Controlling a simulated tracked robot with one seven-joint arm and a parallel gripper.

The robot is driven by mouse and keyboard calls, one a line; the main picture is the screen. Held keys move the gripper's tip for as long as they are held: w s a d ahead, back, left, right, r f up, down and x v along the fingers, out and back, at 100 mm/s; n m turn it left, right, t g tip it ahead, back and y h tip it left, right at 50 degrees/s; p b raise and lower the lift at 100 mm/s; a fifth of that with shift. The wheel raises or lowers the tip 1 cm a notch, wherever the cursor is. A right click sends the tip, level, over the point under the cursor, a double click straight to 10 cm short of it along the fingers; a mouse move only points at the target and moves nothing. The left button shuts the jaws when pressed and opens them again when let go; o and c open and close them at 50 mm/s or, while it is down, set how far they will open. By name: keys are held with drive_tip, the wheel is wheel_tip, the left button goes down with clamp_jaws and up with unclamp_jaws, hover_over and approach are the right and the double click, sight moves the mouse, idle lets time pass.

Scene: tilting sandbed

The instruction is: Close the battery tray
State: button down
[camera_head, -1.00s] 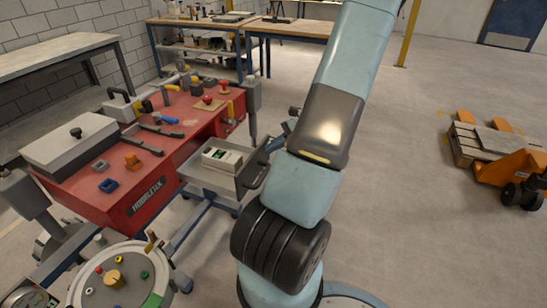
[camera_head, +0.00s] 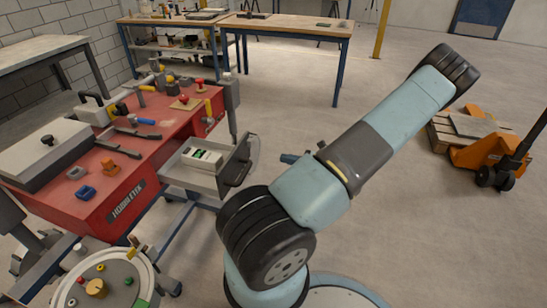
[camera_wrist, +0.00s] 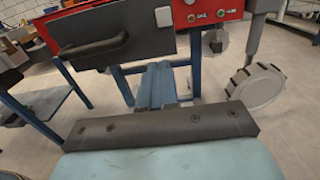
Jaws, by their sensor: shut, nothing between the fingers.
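The battery tray (camera_head: 178,176) is a grey drawer pulled out of the right side of the red cabinet. A pale battery with a green mark (camera_head: 202,158) lies in it. Its dark front panel (camera_head: 233,160) carries a bar handle, which shows large at upper left in the wrist view (camera_wrist: 95,48). In the wrist view my blue fingers (camera_wrist: 158,84) are together and empty, pointing towards the area below the front panel.
The red cabinet (camera_head: 125,200) has tools, knobs and a grey box on top. A grey post (camera_head: 232,105) stands behind the tray. A round panel (camera_head: 105,280) is at lower left. An orange pallet truck (camera_head: 485,155) stands far right. Floor right of the tray is clear.

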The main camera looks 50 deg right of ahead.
sight(247, 150)
drive_tip(key=x, duration=1.3)
